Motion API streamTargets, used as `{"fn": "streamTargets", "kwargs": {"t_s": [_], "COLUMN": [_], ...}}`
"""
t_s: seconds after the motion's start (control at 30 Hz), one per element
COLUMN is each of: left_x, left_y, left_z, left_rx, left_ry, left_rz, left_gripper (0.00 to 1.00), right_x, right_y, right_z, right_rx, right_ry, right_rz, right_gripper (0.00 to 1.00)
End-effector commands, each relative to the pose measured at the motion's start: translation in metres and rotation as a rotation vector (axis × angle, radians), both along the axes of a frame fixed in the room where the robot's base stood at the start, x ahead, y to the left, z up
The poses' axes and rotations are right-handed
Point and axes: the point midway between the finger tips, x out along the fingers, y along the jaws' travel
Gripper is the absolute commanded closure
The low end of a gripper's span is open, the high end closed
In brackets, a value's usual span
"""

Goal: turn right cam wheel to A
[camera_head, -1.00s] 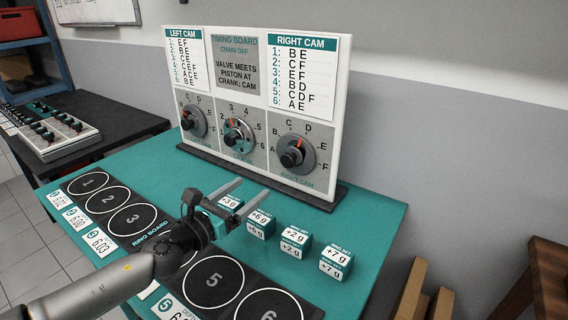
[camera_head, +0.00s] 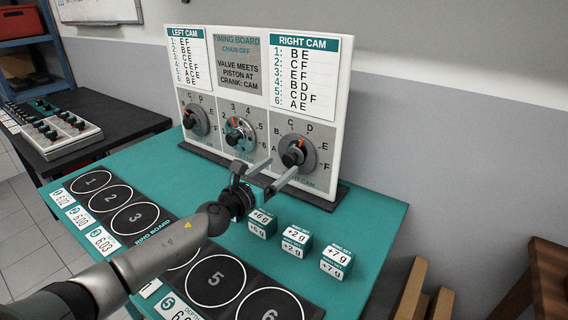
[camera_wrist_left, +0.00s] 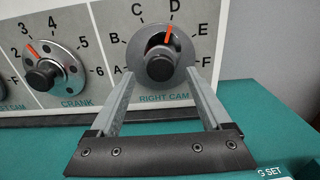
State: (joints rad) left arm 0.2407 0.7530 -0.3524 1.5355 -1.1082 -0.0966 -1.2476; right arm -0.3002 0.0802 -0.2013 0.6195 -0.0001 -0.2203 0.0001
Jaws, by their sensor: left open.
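The right cam wheel (camera_head: 296,154) is a grey disc with a black knob and a red pointer on the timing board's right panel. It also shows in the left wrist view (camera_wrist_left: 160,62), where its red pointer points up and slightly right, towards D. The letter A is at its lower left. My left gripper (camera_head: 273,176) is open in front of the wheel. In the left wrist view its fingers (camera_wrist_left: 160,88) reach up on either side of the black knob. I cannot tell whether they touch it. My right gripper is not in view.
The crank dial (camera_head: 239,135) and left cam dial (camera_head: 195,120) sit left of the wheel. Several weight blocks (camera_head: 297,241) stand on the teal table (camera_head: 370,226) in front of the board. The ring board (camera_head: 155,230) lies at the front left.

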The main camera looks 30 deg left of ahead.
Motion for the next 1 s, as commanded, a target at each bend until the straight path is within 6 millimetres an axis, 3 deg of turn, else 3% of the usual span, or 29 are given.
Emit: {"fn": "streamTargets", "kwargs": {"t_s": [0.3, 0.7, 1.0], "left_x": [0.027, 0.031, 0.030], "left_y": [-0.004, -0.005, -0.005], "left_z": [0.000, 0.000, 0.000], "left_rx": [0.000, 0.001, 0.001], "left_ry": [-0.001, 0.000, 0.000], "left_rz": [-0.001, -0.001, -0.001], "left_gripper": [0.18, 0.20, 0.53], "right_x": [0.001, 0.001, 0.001], "right_y": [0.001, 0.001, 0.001], "right_z": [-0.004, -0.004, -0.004], "right_rx": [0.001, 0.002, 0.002], "right_ry": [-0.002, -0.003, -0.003], "right_rz": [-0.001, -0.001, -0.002], "right_gripper": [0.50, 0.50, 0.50]}}
